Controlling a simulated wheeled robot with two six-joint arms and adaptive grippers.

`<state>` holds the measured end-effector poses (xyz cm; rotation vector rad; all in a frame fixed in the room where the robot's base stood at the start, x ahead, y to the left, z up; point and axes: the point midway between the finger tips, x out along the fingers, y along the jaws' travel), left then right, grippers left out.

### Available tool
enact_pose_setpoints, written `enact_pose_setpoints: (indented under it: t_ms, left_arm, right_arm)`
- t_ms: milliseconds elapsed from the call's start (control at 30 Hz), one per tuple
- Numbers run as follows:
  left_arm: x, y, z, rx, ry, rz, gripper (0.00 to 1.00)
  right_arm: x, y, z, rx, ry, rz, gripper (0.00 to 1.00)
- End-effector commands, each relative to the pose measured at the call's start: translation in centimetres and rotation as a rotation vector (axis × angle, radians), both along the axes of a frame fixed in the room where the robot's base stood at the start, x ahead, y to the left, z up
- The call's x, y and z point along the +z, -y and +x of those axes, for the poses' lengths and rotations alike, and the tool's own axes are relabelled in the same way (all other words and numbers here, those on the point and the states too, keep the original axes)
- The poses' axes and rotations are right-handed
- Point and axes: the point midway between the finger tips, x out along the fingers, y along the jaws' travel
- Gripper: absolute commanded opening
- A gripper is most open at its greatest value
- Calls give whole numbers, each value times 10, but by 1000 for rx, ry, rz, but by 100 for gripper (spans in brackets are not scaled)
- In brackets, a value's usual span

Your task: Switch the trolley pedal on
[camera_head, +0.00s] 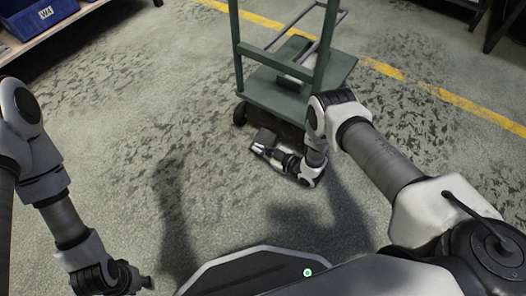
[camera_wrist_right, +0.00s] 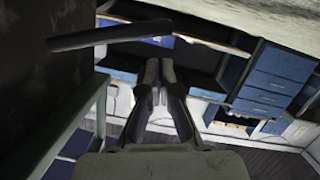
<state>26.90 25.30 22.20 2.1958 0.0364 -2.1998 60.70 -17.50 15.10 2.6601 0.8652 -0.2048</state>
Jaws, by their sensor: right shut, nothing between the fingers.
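The green trolley (camera_head: 285,95) stands on the floor at the top middle of the head view. A dark flat plate (camera_head: 264,137), which looks like its pedal, sticks out low at its near side. In the right wrist view a dark bar (camera_wrist_right: 110,38), seemingly the same pedal, lies just beyond the fingertips, to their left. My right gripper (camera_head: 257,149) is low by the pedal, fingers together and empty; it also shows in the wrist view (camera_wrist_right: 160,70). Whether it touches the pedal is unclear. My left gripper (camera_head: 146,283) hangs at the lower left, away from the trolley; its fingers are too small to judge.
A shelf with blue bins (camera_head: 35,18) stands at the upper left. Blue drawer cabinets (camera_wrist_right: 270,85) show in the wrist view. A yellow line (camera_head: 470,105) crosses the floor behind the trolley. The floor left of the trolley is clear.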

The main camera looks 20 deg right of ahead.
Motion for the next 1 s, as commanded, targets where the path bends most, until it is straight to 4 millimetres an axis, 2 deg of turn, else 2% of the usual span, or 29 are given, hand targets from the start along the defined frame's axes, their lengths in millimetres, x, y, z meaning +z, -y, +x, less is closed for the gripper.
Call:
enact_pose_setpoints:
  t_ms: [33, 300, 500, 1000]
  left_arm:
    - [16, 0, 0, -1, -1, 0, 40]
    - [47, 0, 0, -1, 0, 0, 40]
    - [57, 0, 0, -1, -1, 0, 40]
    - [56, 0, 0, -1, -1, 0, 40]
  right_arm:
    - [21, -5, 5, 2, 4, 1, 0]
    - [34, 32, -49, -1, -1, 0, 0]
    - [37, 48, -73, -1, 3, 0, 0]
    - [36, 49, -76, 1, 4, 1, 0]
